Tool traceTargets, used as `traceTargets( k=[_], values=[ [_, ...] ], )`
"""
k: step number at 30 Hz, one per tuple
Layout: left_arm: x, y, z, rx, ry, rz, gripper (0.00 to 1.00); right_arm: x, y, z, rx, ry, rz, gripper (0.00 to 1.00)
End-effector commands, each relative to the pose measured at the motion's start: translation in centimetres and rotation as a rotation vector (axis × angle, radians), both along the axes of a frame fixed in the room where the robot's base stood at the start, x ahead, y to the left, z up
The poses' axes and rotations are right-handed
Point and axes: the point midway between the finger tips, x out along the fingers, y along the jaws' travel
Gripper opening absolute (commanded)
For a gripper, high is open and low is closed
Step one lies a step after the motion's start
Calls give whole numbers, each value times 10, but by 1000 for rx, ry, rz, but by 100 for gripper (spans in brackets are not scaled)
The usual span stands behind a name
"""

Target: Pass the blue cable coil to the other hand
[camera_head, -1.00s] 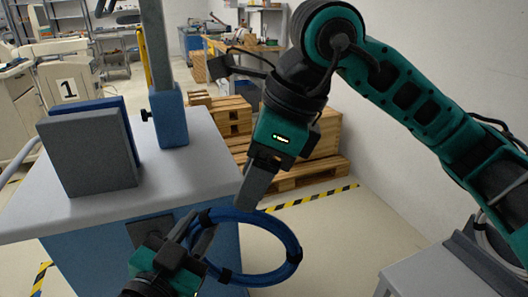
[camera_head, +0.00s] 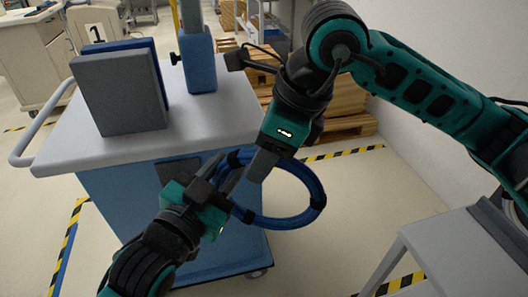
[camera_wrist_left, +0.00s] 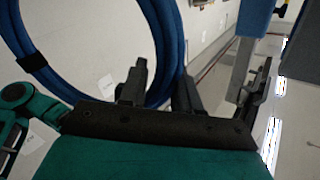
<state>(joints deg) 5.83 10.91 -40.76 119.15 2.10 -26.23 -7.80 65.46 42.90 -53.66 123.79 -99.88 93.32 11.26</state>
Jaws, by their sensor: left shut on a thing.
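The blue cable coil (camera_head: 317,190) is a ring with black bands, held in the air in front of the cart. My left gripper (camera_head: 222,174) comes from the lower left and is shut on the coil's left side. In the left wrist view the coil (camera_wrist_left: 171,40) runs between the fingers (camera_wrist_left: 160,80). My right gripper (camera_head: 262,166) reaches down from the upper right, with its fingers at the coil's upper left, close to my left gripper. Whether its fingers are open or closed around the cable is hidden by the angle.
A cart (camera_head: 215,117) with a light grey top and blue body stands behind the coil. A grey block (camera_head: 118,98), a blue panel and a blue post (camera_head: 197,62) stand on it. A grey table (camera_head: 450,262) is at lower right. Open floor lies between.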

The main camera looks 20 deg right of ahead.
Motion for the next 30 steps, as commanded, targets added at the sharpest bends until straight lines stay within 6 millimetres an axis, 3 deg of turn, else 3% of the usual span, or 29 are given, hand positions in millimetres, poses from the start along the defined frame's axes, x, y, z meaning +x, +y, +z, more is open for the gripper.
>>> traceTargets(
  k=[2,12,16,17,26,30],
  values=[
    [0,0,2,-3,-2,0,0,0,0,0,0,0,0,33],
    [0,0,2,-3,-2,0,0,-1,1,0,1,2,3,1],
    [0,0,1,-3,-2,1,0,-1,1,0,1,2,4,0],
    [0,0,1,-3,-2,1,33,-1,1,1,3,0,4,0],
    [0,0,1,-1,-1,1,62,0,0,1,2,-1,1,0],
    [0,0,0,0,0,0,62,0,0,1,2,-1,1,0]
  ],
)
